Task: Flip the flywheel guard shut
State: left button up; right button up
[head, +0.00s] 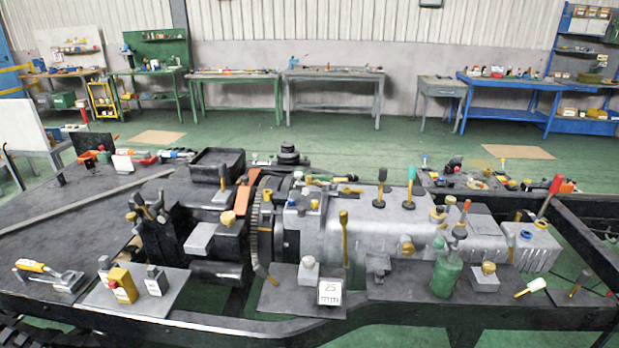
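A dark toothed flywheel (254,232) stands upright in the middle of the machine, between the black block on the left and the grey housing (340,225) on the right. An orange-brown strip (243,196) stands tilted at the flywheel's upper left. It may be the flywheel guard, but I cannot tell for sure. The flywheel's toothed edge is exposed towards me. Neither of my grippers is in the head view.
Yellow-handled levers and small blocks crowd the frame. A green bottle (447,276) and a white "25 mm" block (330,291) stand at the front. A plate (135,293) with small boxes lies front left. Workbenches line the back wall, with open green floor before them.

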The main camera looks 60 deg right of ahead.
aim_at(251, 180)
jog(key=z, duration=1.8)
